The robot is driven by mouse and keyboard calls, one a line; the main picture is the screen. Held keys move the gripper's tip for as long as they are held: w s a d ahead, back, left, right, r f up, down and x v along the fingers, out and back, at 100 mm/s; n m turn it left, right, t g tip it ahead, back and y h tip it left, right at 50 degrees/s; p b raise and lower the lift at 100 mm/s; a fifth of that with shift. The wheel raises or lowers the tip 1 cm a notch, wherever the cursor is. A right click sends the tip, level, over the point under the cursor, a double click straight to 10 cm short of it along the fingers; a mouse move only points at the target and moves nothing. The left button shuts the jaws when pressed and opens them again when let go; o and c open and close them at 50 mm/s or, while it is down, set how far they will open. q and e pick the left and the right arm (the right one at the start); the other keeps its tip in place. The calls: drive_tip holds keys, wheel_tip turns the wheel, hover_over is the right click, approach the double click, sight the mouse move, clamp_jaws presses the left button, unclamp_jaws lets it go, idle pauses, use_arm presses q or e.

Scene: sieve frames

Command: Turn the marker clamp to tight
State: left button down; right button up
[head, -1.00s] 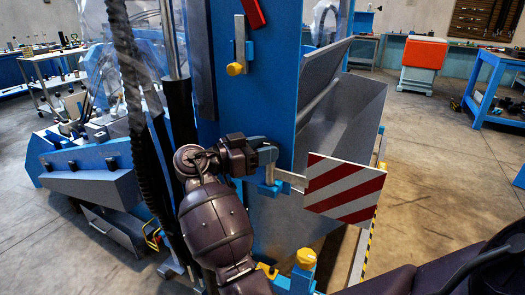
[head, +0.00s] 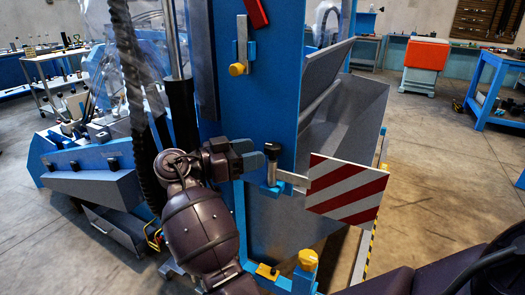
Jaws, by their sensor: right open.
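The marker clamp (head: 272,165) is a dark-topped handle on an upright stem, set in a small blue bracket on the edge of the blue machine panel. A grey arm runs right from it to the red-and-white striped marker board (head: 346,188), which sits slightly tilted. A small gap seems to show between the fingertips and the stem. My left gripper is not in view.
A grey hopper (head: 345,115) opens behind the marker board. A yellow knob (head: 307,259) on a blue post stands below, and a second yellow-ended lever (head: 238,68) hangs above on the panel. Open floor (head: 440,170) lies to the right.

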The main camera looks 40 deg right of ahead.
drive_tip(key=v, duration=0.6)
drive_tip(key=shift+a, duration=0.4)
